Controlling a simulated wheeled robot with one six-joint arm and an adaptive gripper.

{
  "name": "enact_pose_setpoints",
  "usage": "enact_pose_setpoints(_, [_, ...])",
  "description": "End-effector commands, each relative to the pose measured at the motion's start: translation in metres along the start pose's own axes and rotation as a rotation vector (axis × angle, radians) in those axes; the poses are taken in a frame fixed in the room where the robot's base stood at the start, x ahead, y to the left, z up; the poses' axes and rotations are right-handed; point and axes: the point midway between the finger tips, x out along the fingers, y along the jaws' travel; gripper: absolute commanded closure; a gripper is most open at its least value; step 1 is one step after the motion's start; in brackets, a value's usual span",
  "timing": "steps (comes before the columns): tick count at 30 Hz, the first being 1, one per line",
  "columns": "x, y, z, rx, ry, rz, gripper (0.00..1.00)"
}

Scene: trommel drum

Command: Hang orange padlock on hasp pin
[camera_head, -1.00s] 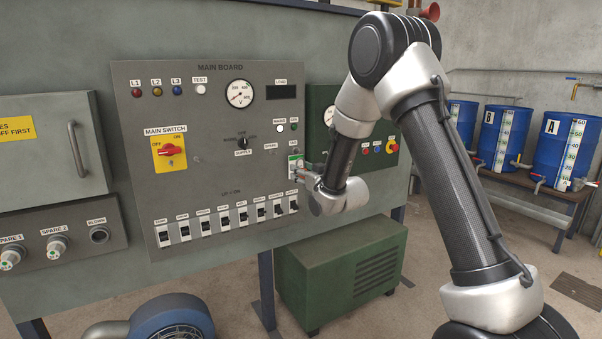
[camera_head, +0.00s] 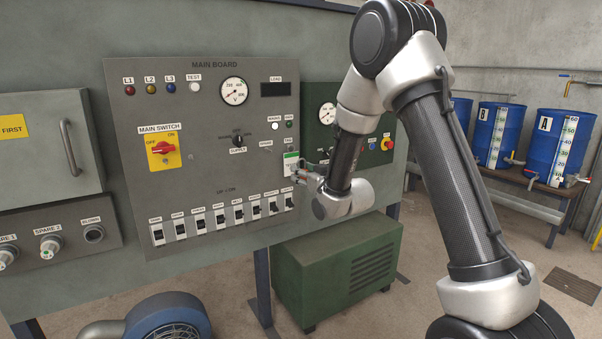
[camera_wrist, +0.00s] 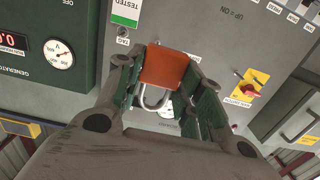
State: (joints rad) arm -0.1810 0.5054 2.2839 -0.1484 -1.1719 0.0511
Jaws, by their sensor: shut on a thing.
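The orange padlock (camera_wrist: 165,68) is between my gripper's fingers in the wrist view, with its grey shackle (camera_wrist: 153,102) towards the camera. My gripper (camera_wrist: 165,80) is shut on the padlock's body. In the head view my gripper (camera_head: 303,171) is in front of the lower right of the main board, and I cannot make out the padlock there. The red main switch (camera_head: 162,148) sits on a yellow plate at the board's left. It also shows in the wrist view (camera_wrist: 250,90), with a small grey fitting (camera_wrist: 238,73) beside the plate. I cannot tell if this is the hasp pin.
A white and green tested tag (camera_head: 290,164) hangs on the board close to my gripper. A row of breakers (camera_head: 220,217) runs along the board's bottom. A green generator panel (camera_head: 326,118) is at the right. A green cabinet (camera_head: 335,270) stands below.

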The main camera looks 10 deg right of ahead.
Motion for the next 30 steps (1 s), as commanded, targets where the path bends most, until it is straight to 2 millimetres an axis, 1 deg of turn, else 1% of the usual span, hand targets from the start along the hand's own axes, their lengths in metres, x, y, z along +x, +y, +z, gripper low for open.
enact_pose_setpoints(16, [-0.035,0.000,0.001,0.000,0.001,0.000,0.90])
enact_pose_setpoints(21, [-0.040,0.000,0.001,0.000,0.001,0.000,0.90])
enact_pose_setpoints(30, [-0.040,0.000,0.002,0.000,0.001,0.000,0.90])
